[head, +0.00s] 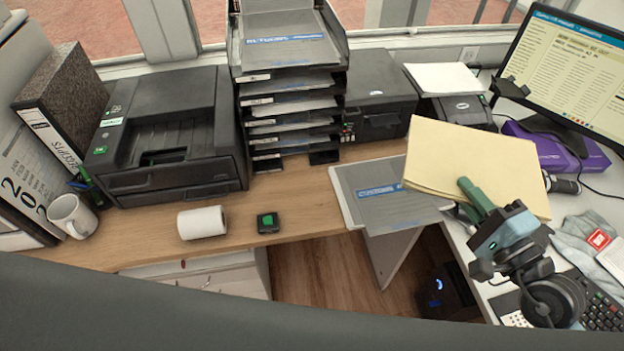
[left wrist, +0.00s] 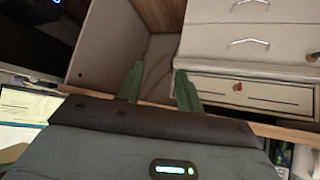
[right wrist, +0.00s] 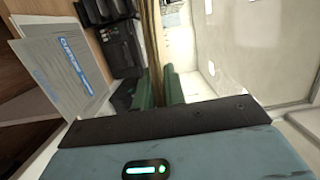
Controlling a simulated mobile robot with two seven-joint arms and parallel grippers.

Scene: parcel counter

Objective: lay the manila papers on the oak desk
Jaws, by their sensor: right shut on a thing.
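The manila papers (head: 475,165) are a pale yellow stack, held up above the right end of the oak desk (head: 315,205). My right gripper (head: 470,198) is shut on their near edge. In the right wrist view the papers (right wrist: 153,40) show edge-on between the green fingers (right wrist: 158,88). My left gripper is outside the head view. In the left wrist view its fingers (left wrist: 158,85) stand apart with nothing between them, facing drawers and an open space under a desk.
A paper roll (head: 202,222) and a small black box with a green top (head: 268,222) lie on the front. A printer (head: 170,135) and stacked trays (head: 290,80) fill the back.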

